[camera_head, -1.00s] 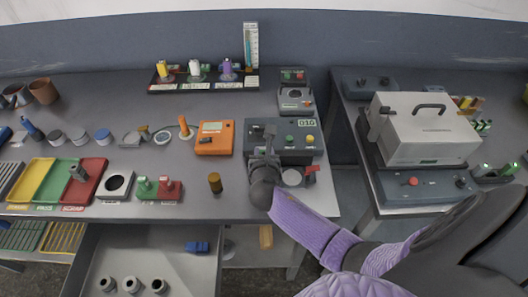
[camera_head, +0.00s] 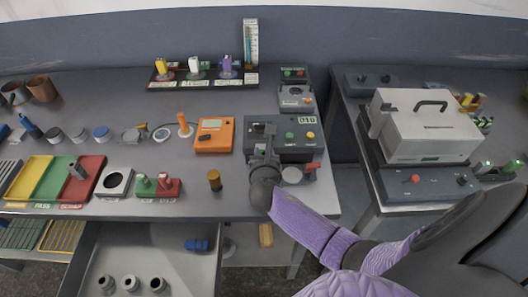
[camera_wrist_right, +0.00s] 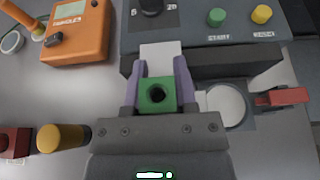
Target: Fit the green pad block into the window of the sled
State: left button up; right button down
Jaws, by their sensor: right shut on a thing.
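My right gripper (camera_wrist_right: 158,92) is shut on the green pad block (camera_wrist_right: 145,103), a small square block with a dark round hole in its top. The lilac fingers stand on its left and right sides. In the head view my right gripper (camera_head: 263,152) is at the front of the grey control box, and the block is hidden or too small to make out. A pale flat plate (camera_wrist_right: 160,56), perhaps part of the sled, lies just beyond the block. The sled's window cannot be made out, nor whether the block touches anything below. My left gripper is out of view.
The control box (camera_head: 290,146) has green and yellow buttons. A round pale disc (camera_wrist_right: 226,104) and a red lever (camera_wrist_right: 282,97) lie right of the gripper. A brass-coloured cylinder (camera_head: 214,180) and an orange meter (camera_head: 215,136) stand to the left. An open drawer (camera_head: 180,262) is below.

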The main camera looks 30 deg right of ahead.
jog(key=shift+c, duration=1.7)
grip_release()
jog(key=shift+s, duration=0.1)
jog(key=shift+a, duration=0.1)
jog(key=p+v, duration=0.3)
jog(key=v, duration=0.6)
jog(key=shift+s+a+r, duration=0.1)
jog(key=shift+s+a, duration=0.1)
jog(key=shift+s, duration=0.05)
